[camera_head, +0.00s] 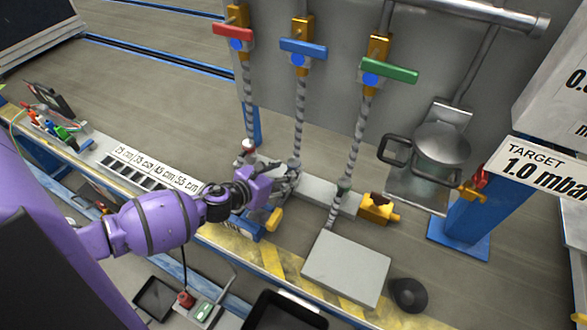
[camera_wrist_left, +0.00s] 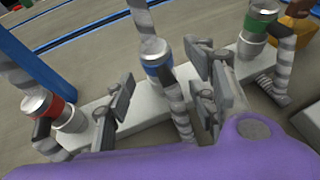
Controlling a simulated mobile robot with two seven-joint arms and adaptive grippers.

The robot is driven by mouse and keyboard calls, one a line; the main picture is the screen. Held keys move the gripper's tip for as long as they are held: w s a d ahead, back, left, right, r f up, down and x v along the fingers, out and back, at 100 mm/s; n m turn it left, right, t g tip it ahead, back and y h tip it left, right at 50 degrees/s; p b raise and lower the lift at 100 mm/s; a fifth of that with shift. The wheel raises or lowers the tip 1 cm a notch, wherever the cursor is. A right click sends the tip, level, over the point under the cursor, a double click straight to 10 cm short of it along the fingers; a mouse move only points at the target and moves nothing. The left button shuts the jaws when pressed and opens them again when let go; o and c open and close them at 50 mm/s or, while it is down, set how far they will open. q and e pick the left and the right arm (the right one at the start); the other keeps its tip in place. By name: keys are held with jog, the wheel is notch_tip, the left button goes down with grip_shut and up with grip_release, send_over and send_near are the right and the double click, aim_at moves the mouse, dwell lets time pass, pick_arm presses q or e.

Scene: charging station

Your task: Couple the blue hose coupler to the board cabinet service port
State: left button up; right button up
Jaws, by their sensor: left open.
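The blue hose coupler (camera_wrist_left: 157,62) is a silver collar with a blue band on a ribbed grey hose, seated at a white rail (camera_wrist_left: 100,108) in the left wrist view. In the head view its hose (camera_head: 299,115) hangs from the blue-handled valve (camera_head: 303,48). My purple left gripper (camera_head: 283,188) is at the rail near this hose's lower end. In the left wrist view the open fingers (camera_wrist_left: 165,90) stand on either side of the blue coupler, with no visible grip on it. I cannot identify the board cabinet service port for certain. My right gripper is not in view.
Red-banded (camera_wrist_left: 45,110) and green-banded (camera_wrist_left: 258,25) couplers flank the blue one. A brass fitting (camera_head: 378,208) is at the rail's right end. A grey box (camera_head: 346,268), a black cone (camera_head: 408,294) and a lidded pot (camera_head: 440,150) stand to the right.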

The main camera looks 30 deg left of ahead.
aim_at(290, 167)
pick_arm(q)
jog(key=shift+x, duration=1.6)
jog(key=shift+r, duration=0.1)
jog(key=shift+c, duration=0.5)
grip_shut()
jog(key=shift+a, duration=0.1)
